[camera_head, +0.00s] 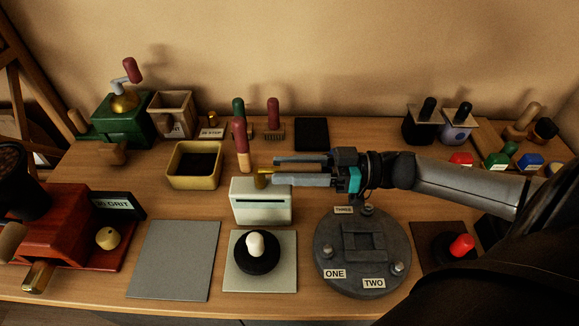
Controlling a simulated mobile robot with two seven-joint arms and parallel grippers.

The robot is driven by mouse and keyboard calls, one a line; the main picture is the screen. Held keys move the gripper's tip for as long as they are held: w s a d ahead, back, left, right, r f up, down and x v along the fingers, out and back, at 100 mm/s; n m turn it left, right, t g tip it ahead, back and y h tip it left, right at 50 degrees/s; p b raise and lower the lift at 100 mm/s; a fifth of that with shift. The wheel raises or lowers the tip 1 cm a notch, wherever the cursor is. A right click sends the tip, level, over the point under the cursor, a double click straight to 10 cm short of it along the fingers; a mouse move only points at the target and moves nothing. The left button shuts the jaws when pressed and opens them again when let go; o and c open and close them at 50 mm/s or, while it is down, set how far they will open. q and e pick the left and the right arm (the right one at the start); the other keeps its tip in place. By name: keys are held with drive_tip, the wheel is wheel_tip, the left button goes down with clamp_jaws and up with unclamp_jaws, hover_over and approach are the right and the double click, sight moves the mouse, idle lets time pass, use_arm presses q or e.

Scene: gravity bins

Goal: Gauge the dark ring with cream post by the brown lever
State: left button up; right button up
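The dark ring with cream post (255,259) sits on a pale square pad at the front middle, its post upright. Behind it stands a cream box (262,208) with a slot in its front. A short brass-brown piece (262,179) shows at the top of this box; I cannot tell whether it is the brown lever. My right gripper (275,170) reaches in from the right above the box, its two fingers apart with nothing seen between them. The lower fingertip is close to the brass piece; contact is unclear. My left gripper is not in view.
A round grey plate (365,278) labelled ONE, TWO, THREE stands right of the pad. A bare grey mat (174,260) lies left. A yellow-rimmed tray (194,180) and a red-handled tool (241,143) stand behind. A red-knobbed dark ring (459,249) is at right.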

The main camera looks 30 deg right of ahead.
clamp_jaws()
idle(1.1)
